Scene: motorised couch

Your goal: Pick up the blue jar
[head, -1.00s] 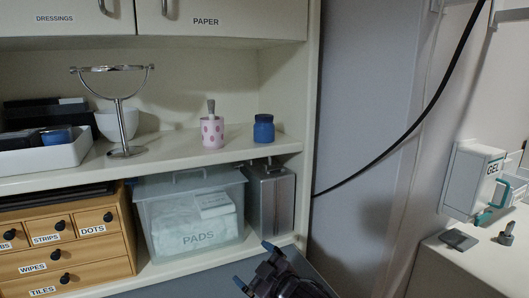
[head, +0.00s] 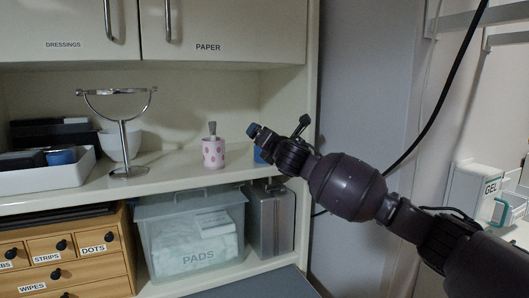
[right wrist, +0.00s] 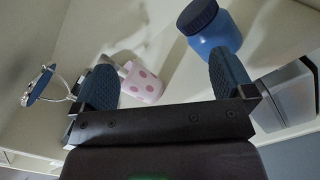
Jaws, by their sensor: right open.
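The blue jar (head: 260,155) stands on the shelf and is mostly hidden behind my right gripper in the head view. In the right wrist view the blue jar (right wrist: 213,30), with its dark blue lid, lies beyond the fingertips, nearer the right finger. My right gripper (head: 278,131) is at the shelf front, raised before the jar. Its two blue-padded fingers are apart with nothing between them in the right wrist view (right wrist: 165,85). My left gripper is not in view.
A pink spotted cup (head: 213,153) with a brush stands left of the jar. A round mirror stand (head: 124,135) and a white tray (head: 45,178) are further left. Below are a clear PADS bin (head: 190,225) and a metal box (head: 271,225). A cabinet side wall (head: 312,100) bounds the right.

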